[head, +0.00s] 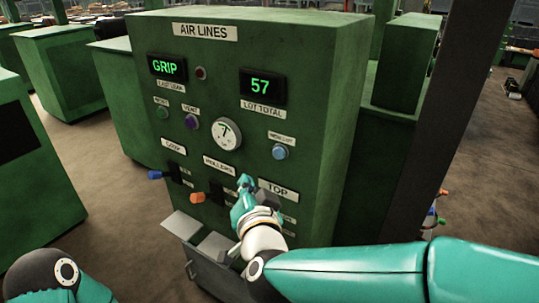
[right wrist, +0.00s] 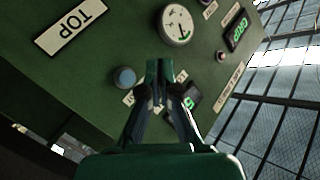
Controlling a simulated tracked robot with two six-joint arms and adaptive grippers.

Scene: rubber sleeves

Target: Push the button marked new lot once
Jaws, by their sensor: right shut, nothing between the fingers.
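The green air lines cabinet (head: 258,55) fills the middle of the head view. The new lot button (head: 280,152) is a round light-blue button on the right of its front, below the lot total display reading 57 (head: 262,86). In the right wrist view the blue button (right wrist: 124,77) shows just left of the fingertips, uncovered. My right gripper (head: 244,182) is shut and empty, below and left of the button in the head view; its fingertips (right wrist: 160,68) point at the panel. I cannot tell the gap to the panel. My left gripper is out of view.
Near the button are the round gauge (head: 227,134), purple vent button (head: 191,122), green button (head: 162,112) and red lamp (head: 201,73). Below are a blue lever (head: 155,174) and an orange lever (head: 198,198). A grey bin (head: 200,268) stands low in front; a dark post is at right.

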